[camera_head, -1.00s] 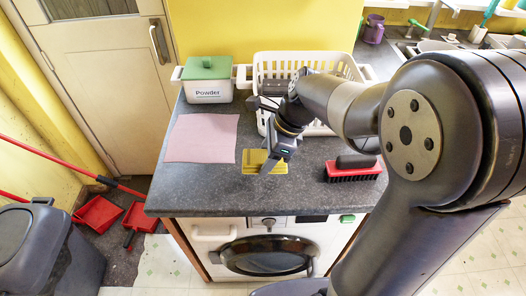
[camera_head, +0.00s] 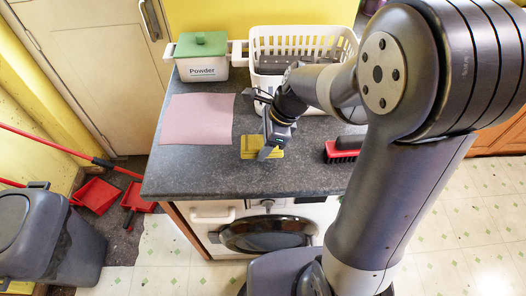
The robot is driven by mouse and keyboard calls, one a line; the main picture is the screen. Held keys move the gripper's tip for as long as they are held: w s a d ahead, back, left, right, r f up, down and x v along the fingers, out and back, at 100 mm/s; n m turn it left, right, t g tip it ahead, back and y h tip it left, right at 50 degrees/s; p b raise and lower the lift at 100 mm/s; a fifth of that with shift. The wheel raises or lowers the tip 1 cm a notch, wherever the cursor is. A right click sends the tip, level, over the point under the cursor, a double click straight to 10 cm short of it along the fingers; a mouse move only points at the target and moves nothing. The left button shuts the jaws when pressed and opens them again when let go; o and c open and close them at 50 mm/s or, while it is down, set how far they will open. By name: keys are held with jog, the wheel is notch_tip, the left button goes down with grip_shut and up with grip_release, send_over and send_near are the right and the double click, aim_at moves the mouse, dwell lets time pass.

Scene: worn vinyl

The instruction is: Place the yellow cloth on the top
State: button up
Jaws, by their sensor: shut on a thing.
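The yellow cloth (camera_head: 249,148) is near the front edge of the dark worktop (camera_head: 190,172), above the washing machine. My gripper (camera_head: 266,152) points down and is shut on the yellow cloth. The gripper covers part of the cloth, and I cannot tell whether the cloth is clear of the surface. A pink cloth (camera_head: 197,118) lies flat on the worktop to the left.
A white powder box (camera_head: 203,70) with a green lid and a white basket (camera_head: 262,47) stand at the back. A red brush (camera_head: 342,151) lies to the right. A washing machine (camera_head: 215,215) sits below. A grey bin (camera_head: 50,240) stands at lower left.

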jog(key=shift+f, duration=2.05)
jog(key=shift+f, duration=0.1)
jog(key=shift+f, duration=0.15)
jog(key=o, duration=0.9)
jog(key=v, duration=1.1)
jog(key=shift+a, duration=0.15)
jog(key=shift+s, duration=0.1)
